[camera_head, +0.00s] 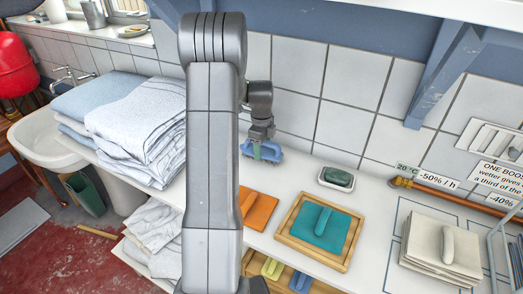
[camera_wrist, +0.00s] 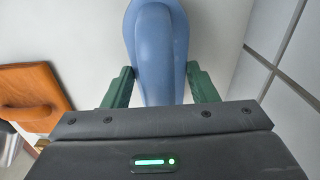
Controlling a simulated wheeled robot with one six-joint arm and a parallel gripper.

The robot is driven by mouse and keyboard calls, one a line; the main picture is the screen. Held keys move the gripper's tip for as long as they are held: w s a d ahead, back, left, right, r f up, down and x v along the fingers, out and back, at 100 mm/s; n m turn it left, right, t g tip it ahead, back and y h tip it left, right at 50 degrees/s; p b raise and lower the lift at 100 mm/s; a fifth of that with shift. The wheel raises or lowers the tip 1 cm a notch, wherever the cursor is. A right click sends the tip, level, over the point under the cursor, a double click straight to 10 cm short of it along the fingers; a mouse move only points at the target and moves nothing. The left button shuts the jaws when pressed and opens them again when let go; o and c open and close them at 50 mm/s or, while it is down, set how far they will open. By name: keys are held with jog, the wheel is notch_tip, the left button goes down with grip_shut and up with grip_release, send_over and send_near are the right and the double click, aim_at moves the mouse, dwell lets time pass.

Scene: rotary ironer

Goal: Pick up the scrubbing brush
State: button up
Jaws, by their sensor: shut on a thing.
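The scrubbing brush (camera_head: 273,155) has a blue body and is by the tiled wall at the back of the white counter. Its rounded blue handle (camera_wrist: 156,50) fills the upper middle of the wrist view. My gripper (camera_head: 262,150) is above the brush, and its green fingers (camera_wrist: 161,88) are on either side of the handle, shut on it. The underside of the brush is mostly hidden, and I cannot tell whether it touches the counter.
An orange block (camera_head: 259,208), a teal block on a wooden tray (camera_head: 336,251) and a dark green item in a white dish (camera_head: 336,178) are nearby. Folded linen (camera_head: 140,120) is piled left. Open counter separates these.

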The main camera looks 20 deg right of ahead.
notch_tip(320, 180, up, 10)
jog(key=shift+b, duration=0.7)
